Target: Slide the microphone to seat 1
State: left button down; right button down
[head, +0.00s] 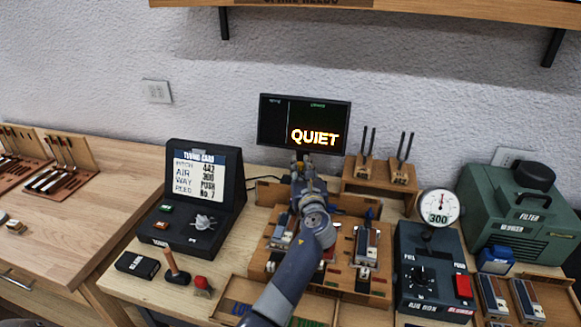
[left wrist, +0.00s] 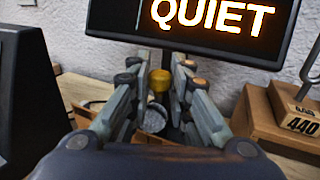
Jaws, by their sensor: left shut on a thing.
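My left gripper (head: 302,162) reaches over the wooden rack (head: 378,298) toward the monitor. In the left wrist view its fingers (left wrist: 160,75) are closed in on a small gold-topped piece (left wrist: 160,82), which looks like the microphone. A round silver part (left wrist: 154,120) shows below it between the fingers. In the head view my arm and gripper hide most of the microphone and the middle of the rack. I cannot make out which place is seat 1. My right gripper is in neither view.
The monitor (head: 304,125) behind the rack reads QUIET. A tuning card case (head: 190,215) stands left of the rack. A wooden stand with forks (head: 380,175) is behind right. A dial gauge (head: 438,207) and an air box (head: 430,268) stand at the right.

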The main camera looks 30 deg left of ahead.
pick_arm(q)
jog(key=c, duration=1.5)
grip_release()
jog(key=shift+o, duration=0.2)
jog(key=shift+s, duration=0.1)
jog(key=v, duration=1.2)
